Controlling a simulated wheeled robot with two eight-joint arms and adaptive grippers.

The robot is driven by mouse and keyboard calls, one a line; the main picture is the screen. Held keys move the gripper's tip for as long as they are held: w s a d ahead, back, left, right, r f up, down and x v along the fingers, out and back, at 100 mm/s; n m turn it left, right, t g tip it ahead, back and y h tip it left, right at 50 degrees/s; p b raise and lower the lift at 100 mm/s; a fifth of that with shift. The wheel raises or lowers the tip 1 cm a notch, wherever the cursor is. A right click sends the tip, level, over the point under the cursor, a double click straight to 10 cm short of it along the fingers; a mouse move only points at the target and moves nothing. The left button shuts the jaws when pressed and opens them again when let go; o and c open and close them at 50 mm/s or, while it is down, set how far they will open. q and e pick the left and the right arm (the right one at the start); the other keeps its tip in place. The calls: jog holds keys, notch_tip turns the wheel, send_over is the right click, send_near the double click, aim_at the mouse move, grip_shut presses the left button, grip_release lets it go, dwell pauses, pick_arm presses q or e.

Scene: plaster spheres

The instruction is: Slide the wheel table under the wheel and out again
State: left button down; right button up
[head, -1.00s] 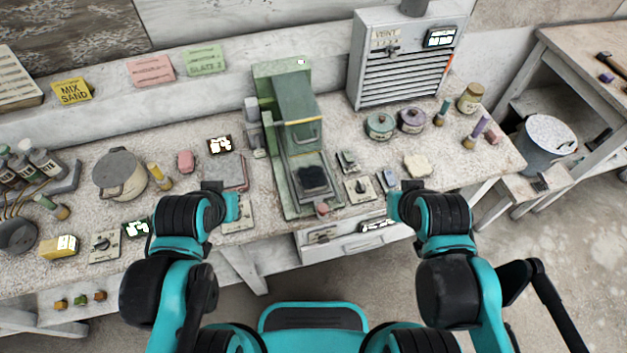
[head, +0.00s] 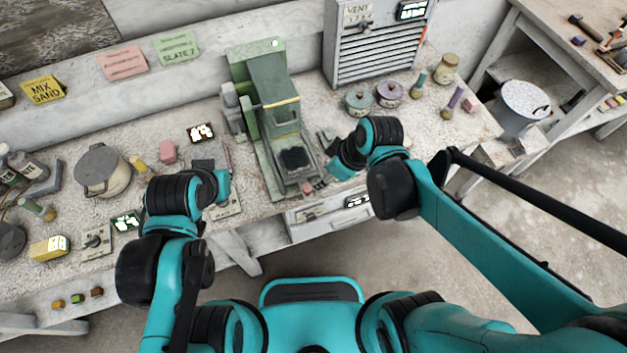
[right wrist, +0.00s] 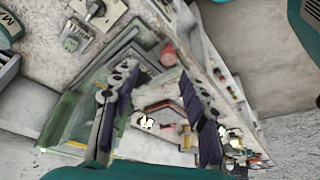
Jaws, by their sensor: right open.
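The green grinding machine (head: 268,88) stands on the bench, with an upright hood and a yellow-edged guard. The wheel itself cannot be made out under the hood. The wheel table (head: 312,170) lies low at the machine's front, with a dark pad (head: 294,158) on it. A red knob (head: 307,187) is at the front end; it also shows in the right wrist view (right wrist: 168,53). My right gripper (head: 343,168) is just right of the table's front end; in the right wrist view its fingers (right wrist: 157,82) are apart and empty. My left gripper (head: 221,187) is left of the machine, its fingers unclear.
A vent box (head: 378,45) stands behind to the right, with two lidded pots (head: 359,101) in front of it. A large lidded pot (head: 103,170) stands at the left. A drawer (head: 325,213) is below the bench edge.

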aim_at(307, 187)
jog(key=shift+n+g, duration=0.4)
jog(key=shift+n, duration=0.4)
jog(key=b+x, duration=0.1)
jog(key=x, duration=0.3)
jog(key=a+b+x, duration=0.1)
jog(key=b+x, duration=0.1)
jog(key=x, duration=0.3)
jog(key=shift+s+a+r, duration=0.15)
grip_shut()
